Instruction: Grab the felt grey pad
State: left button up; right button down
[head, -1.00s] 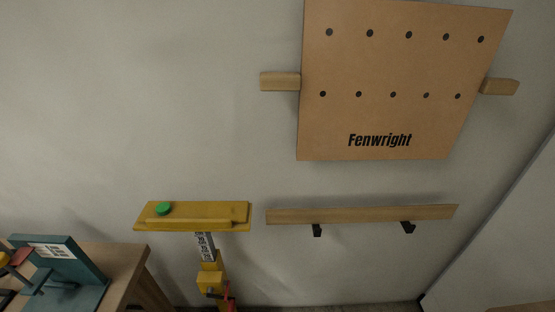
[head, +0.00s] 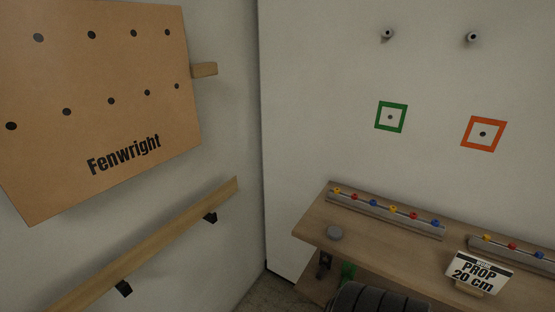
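Neither of my grippers is in view.
Two rails with coloured beads (head: 390,214) (head: 512,250) lie along the table's back. A sign reading "PROP 20 cm" (head: 480,274) stands right of the pad. Green (head: 391,104) and orange (head: 483,121) square frames mark the wall. A "Fenwright" board (head: 95,70) and wooden ledge (head: 150,250) are left.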

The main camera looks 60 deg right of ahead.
aim_at(334, 234)
jog(key=z, duration=2.3)
